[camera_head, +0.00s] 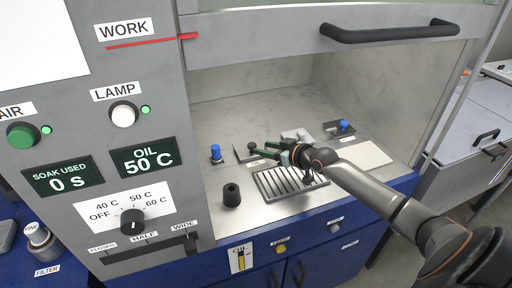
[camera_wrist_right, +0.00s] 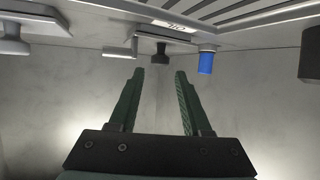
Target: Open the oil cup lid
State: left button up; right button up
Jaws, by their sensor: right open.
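A dark square plate with a small black knob (camera_head: 249,146) sits on the metal bench, with a label in front of it too small to read. It may be the oil cup lid, but I cannot tell for sure. The black knob also shows upside down in the right wrist view (camera_wrist_right: 160,52). My right gripper (camera_head: 260,149) is open and empty, with its green fingers pointing left at this knob. In the wrist view the knob lies beyond the gap between the fingertips (camera_wrist_right: 160,72), apart from them. My left gripper is not in view.
A blue-capped post (camera_head: 216,153) stands left of the knob, a black cylinder (camera_head: 231,195) in front. A slotted grate (camera_head: 268,185) lies below my right gripper. Another blue knob (camera_head: 343,127) and a pale board (camera_head: 366,155) are at right. The hood's sash handle (camera_head: 390,32) is above.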

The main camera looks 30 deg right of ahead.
aim_at(254, 146)
jog(key=shift+b+x, duration=0.35)
jog(key=shift+x, duration=2.15)
grip_shut()
